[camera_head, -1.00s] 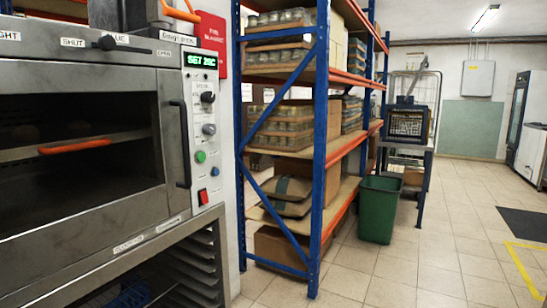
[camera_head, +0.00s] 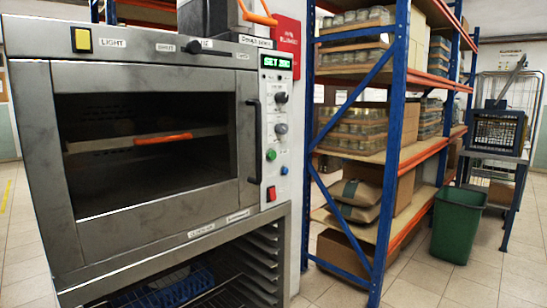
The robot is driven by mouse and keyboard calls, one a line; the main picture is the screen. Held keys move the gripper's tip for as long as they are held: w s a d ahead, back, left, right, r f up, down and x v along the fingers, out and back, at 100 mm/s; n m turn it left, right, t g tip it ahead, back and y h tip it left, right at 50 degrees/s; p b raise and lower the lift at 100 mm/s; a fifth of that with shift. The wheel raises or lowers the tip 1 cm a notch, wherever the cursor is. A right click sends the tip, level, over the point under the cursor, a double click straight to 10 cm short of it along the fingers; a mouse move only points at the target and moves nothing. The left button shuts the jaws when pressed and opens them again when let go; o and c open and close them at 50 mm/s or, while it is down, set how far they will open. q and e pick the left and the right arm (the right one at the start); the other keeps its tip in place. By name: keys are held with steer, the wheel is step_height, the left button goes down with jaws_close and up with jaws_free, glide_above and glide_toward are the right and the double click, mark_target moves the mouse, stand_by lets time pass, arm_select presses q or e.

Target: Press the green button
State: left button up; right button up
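The green button (camera_head: 271,155) is a small round button on the narrow control panel (camera_head: 275,130) at the right side of a steel oven (camera_head: 150,150). It sits below two dark knobs, with a small blue button (camera_head: 284,170) to its lower right and a red switch (camera_head: 271,193) further below. A green-lit display (camera_head: 276,62) is at the top of the panel. The oven's glass door looks closed, with a dark vertical handle (camera_head: 254,140) beside the panel. Neither of my grippers is in view.
The oven stands on a rack with open shelves and a blue basket (camera_head: 165,288). To the right are blue-and-orange shelving (camera_head: 390,150) with jars and boxes, and a green bin (camera_head: 458,225). Tiled floor (camera_head: 440,285) is clear in front of the shelving.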

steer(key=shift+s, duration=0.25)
